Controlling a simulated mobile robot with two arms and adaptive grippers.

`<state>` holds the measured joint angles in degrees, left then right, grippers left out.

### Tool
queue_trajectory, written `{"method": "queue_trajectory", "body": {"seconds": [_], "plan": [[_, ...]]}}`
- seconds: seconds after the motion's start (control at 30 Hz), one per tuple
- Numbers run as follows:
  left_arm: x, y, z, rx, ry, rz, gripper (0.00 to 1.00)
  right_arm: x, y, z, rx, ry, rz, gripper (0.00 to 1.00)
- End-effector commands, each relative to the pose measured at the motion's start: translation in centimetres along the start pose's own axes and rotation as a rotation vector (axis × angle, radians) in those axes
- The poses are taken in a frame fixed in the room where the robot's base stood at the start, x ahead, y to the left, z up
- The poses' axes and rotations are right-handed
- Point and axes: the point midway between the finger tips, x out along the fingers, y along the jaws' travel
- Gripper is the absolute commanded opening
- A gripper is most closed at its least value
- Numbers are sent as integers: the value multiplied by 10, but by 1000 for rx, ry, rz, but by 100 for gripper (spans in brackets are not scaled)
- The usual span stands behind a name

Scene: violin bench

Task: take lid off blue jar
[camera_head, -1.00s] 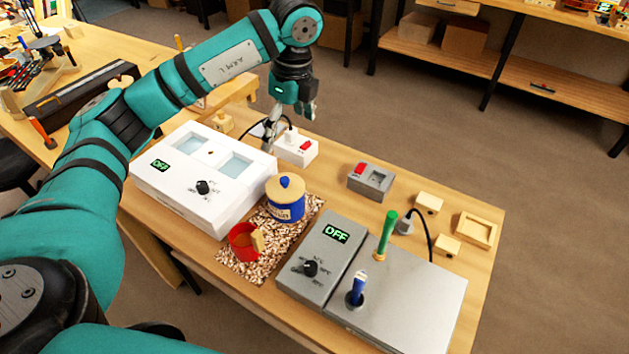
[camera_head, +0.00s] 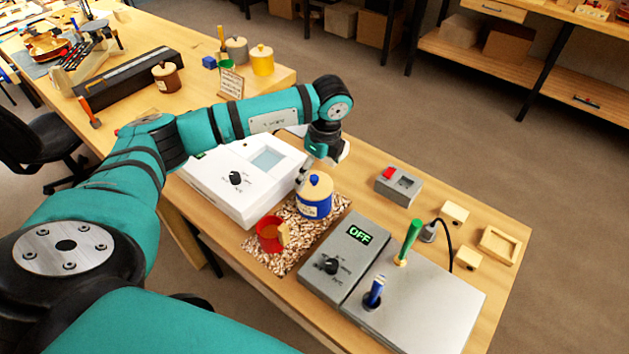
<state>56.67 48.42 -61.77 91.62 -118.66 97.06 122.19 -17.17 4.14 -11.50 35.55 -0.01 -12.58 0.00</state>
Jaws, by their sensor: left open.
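The blue jar (camera_head: 314,208) stands upright on a patterned mat (camera_head: 262,262). Its tan wooden lid (camera_head: 316,186) with a blue knob is on top. My left gripper (camera_head: 302,180) points down just behind and to the left of the lid. Its fingers are partly hidden, and I cannot tell whether they touch the lid. It is open with nothing seen in it. My right gripper is not in view.
A red pot (camera_head: 268,238) stands in front of the jar. A white box (camera_head: 222,186) with a dial is to the left, and a grey box (camera_head: 335,262) reading OFF is to the right.

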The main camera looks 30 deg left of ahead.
Motion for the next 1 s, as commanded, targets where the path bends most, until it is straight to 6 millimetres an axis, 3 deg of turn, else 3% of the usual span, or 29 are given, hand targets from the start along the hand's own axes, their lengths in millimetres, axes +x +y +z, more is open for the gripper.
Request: {"method": "queue_trajectory", "body": {"seconds": [0.07, 0.2, 0.5, 0.87, 1.0], "plan": [[10, 3, 1, 0, 0, 7, 100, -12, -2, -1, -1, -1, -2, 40], [30, 2, 0, -1, 0, 3, 100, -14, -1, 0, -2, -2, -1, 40], [36, 2, 0, 0, 0, 1, 100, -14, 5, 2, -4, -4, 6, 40], [36, 2, 0, 0, 0, 1, 53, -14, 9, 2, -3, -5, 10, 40], [36, 2, 0, 0, 0, 1, 50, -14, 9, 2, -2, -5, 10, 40]]}}
